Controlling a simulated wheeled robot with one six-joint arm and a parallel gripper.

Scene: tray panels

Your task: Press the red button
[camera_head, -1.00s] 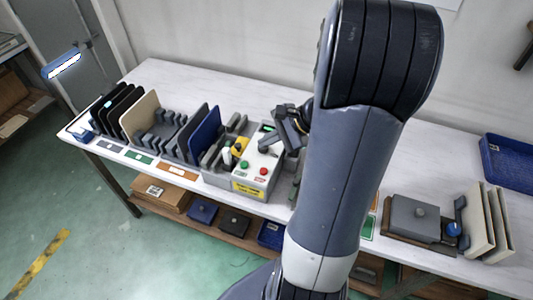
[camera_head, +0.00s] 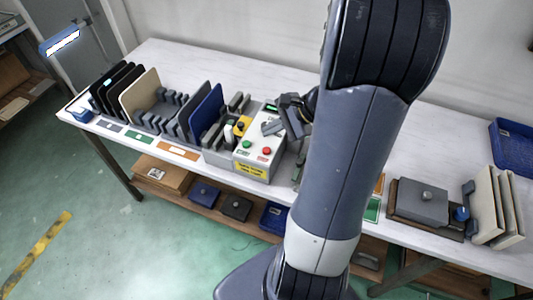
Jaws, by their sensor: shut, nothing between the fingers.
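The red button (camera_head: 267,150) is a small round cap on the front right of the white control box (camera_head: 252,165). A green button (camera_head: 247,144) sits to its left on the same box. My arm hides the table to the right of the box.
Upright dark, beige and blue panels (camera_head: 207,112) stand in racks left of the box. A grey block with a knob (camera_head: 420,200), more beige panels (camera_head: 490,205) and a blue tray (camera_head: 515,148) are at the right. The table's back strip is clear.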

